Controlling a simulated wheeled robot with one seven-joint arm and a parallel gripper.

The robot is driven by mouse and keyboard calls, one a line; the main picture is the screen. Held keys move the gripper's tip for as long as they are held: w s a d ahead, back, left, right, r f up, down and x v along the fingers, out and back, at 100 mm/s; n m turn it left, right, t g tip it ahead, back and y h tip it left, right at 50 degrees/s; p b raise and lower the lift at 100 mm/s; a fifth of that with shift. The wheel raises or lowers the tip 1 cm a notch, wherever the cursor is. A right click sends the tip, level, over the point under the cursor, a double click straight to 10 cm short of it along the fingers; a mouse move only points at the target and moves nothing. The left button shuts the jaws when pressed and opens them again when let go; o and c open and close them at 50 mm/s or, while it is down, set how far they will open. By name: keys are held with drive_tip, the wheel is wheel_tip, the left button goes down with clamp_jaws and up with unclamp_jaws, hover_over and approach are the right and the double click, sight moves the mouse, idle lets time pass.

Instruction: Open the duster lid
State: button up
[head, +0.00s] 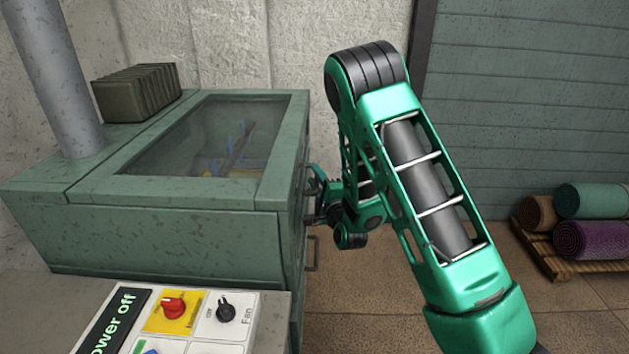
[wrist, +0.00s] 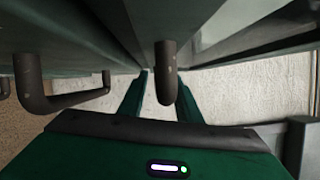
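The duster (head: 165,240) is a worn green metal box. Its lid (head: 283,150), with a dusty glass window, looks closed. My gripper (head: 318,190) is at the duster's right side, partly hidden by my arm. In the wrist view, my gripper's two green fingers (wrist: 161,103) are apart. A dark bar handle (wrist: 166,72) shows between them in the picture, with a gap to each finger. I cannot tell whether it touches the gripper deeper in.
A second handle (wrist: 62,98) is left in the wrist view; a lower one (head: 313,255) shows in the head view. A control panel (head: 170,325) is in front. A grey pipe (head: 62,80) stands left. Rolled rugs (head: 590,240) lie on a pallet right. Floor between is clear.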

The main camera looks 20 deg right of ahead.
clamp_jaws()
drive_tip(key=shift+r, duration=0.1)
